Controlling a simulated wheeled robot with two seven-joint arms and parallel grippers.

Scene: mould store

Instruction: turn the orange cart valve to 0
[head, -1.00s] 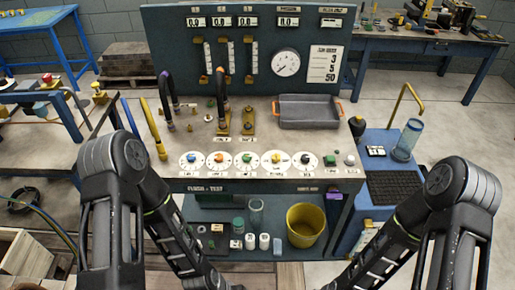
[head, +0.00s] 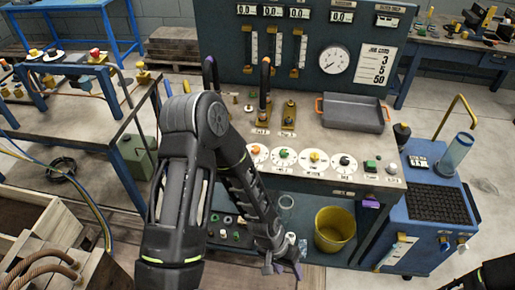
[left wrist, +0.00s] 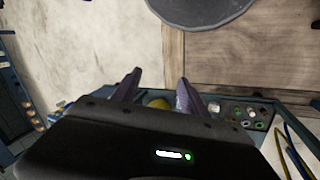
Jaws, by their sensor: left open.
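I cannot tell for sure which knob is the orange cart valve. An orange knob on a white round dial (head: 256,150) sits on the bench's front ledge, partly beside my left arm. The blue cart (head: 424,222) at the right has small knobs on its front, too small to read. Another orange-yellow knob on a white dial (head: 35,54) is on the left table. My left gripper (head: 283,268) hangs low before the bench's lower shelf, apart from all of these. In the left wrist view its two fingers (left wrist: 158,90) are spread and empty.
Green (head: 284,153), yellow (head: 315,156) and black (head: 345,161) dial knobs continue along the bench ledge. A yellow bucket (head: 335,229) stands on the lower shelf near my left gripper. A wooden crate (head: 90,262) is at the lower left. Floor between bench and cart is narrow.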

